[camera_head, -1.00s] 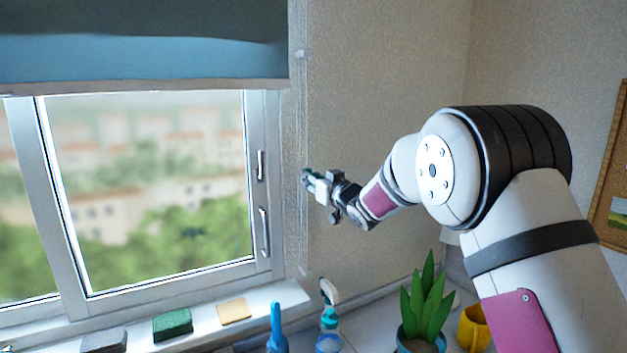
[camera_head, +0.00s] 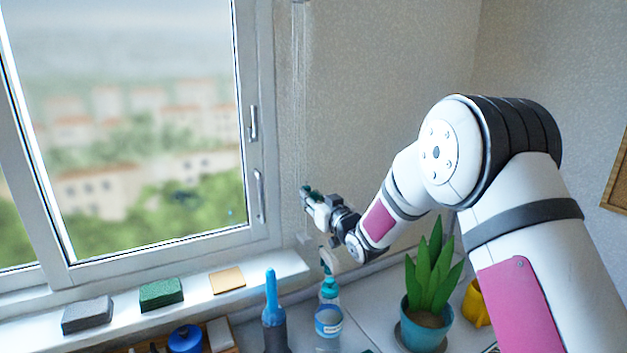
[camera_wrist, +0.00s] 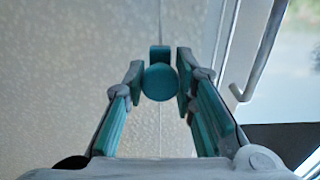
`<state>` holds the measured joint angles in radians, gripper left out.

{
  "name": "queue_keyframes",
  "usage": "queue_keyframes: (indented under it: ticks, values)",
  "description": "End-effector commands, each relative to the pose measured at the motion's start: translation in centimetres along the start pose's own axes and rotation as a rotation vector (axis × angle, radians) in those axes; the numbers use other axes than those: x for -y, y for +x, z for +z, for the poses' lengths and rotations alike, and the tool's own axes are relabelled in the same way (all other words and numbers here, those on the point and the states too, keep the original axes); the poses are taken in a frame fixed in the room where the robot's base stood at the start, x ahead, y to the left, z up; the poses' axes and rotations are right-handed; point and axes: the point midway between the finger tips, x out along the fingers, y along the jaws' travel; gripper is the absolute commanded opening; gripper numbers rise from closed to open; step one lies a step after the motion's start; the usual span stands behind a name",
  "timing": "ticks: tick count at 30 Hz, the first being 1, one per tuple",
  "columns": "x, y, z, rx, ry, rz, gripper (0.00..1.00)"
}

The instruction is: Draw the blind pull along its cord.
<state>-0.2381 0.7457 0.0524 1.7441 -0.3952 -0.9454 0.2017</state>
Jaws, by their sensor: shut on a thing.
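The blind pull (camera_wrist: 160,82) is a round teal knob in the middle of the wrist view. My gripper (camera_wrist: 161,84) has its teal finger pads on both sides of the knob and is shut on it. In the head view my gripper (camera_head: 307,197) is close to the wall, just right of the window frame and above the sill. The pull is too small to tell from the fingertips there. Thin pale cord lines (camera_wrist: 160,20) run upward behind the knob in the wrist view. The blind is not in view now.
The window (camera_head: 150,130) has two handles on its right frame. Sponges, including a green one (camera_head: 161,293), lie on the sill. A spray bottle (camera_head: 329,320), a blue-handled brush (camera_head: 272,315) and a potted plant (camera_head: 424,320) stand below my arm.

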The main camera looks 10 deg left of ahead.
Motion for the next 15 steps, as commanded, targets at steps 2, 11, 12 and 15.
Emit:
queue_keyframes:
  ticks: [2, 11, 12, 15]
  values:
    - [0.0, 0.1, 2.3, 0.013, 0.004, -0.002, 0.00]
    - [0.1, -0.1, 4.3, 0.010, 0.001, -0.002, 0.00]
    - [0.1, -0.1, 4.4, 0.010, 0.001, -0.002, 0.00]
    - [0.1, -0.1, 4.5, 0.011, 0.002, -0.002, 0.00]
